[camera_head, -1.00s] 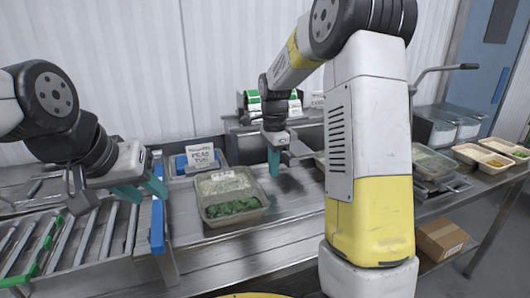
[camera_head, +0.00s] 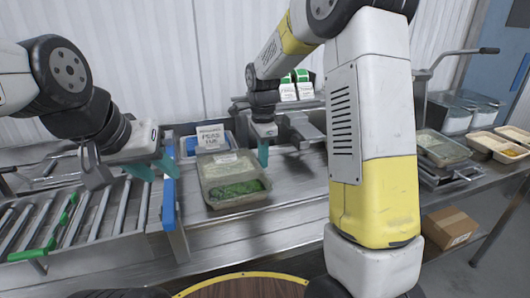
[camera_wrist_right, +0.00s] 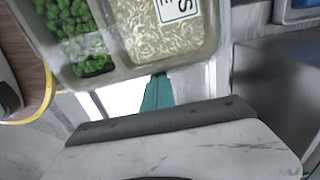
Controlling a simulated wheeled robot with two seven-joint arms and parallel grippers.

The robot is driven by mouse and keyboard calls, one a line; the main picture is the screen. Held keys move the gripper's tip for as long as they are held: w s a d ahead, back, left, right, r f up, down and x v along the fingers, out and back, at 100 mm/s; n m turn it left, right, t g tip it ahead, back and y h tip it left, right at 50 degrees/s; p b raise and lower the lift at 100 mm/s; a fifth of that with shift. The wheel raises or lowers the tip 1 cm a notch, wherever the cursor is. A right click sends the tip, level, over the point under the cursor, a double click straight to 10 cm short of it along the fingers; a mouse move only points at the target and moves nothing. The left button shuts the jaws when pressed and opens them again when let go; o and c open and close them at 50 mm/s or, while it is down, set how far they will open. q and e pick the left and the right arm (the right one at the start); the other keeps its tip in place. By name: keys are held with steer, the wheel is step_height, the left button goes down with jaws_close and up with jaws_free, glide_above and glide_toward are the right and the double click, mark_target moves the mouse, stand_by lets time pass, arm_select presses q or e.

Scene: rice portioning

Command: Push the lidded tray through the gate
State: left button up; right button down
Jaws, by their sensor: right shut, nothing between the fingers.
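The lidded tray (camera_head: 233,199), with greens and pale rice under a clear labelled lid, sits on the steel table right of the rollers. In the right wrist view the tray (camera_wrist_right: 190,62) fills the top. My right gripper (camera_head: 263,152) is shut and empty at the tray's far right corner; its teal finger (camera_wrist_right: 157,93) is close to the tray edge, contact unclear. My left gripper (camera_head: 153,170) is open and empty, above the rollers left of the tray. A blue upright bar (camera_head: 168,205) stands between rollers and tray; I cannot tell whether it is the gate.
The roller conveyor (camera_head: 90,212) with a green bar (camera_head: 45,250) lies left. A blue bin with a PEAS sign (camera_head: 211,138) stands behind the tray. More trays (camera_head: 440,148) stand right. A cardboard box (camera_head: 450,226) is below. Steel table in front of the tray is clear.

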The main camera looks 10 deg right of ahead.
steer(key=s+a, duration=0.1)
steer(key=a, duration=0.6)
steer(key=s+a, duration=0.1)
steer(key=a, duration=0.6)
steer(key=s+a, duration=0.2)
steer(key=a, duration=0.5)
steer(key=shift+s, duration=0.1)
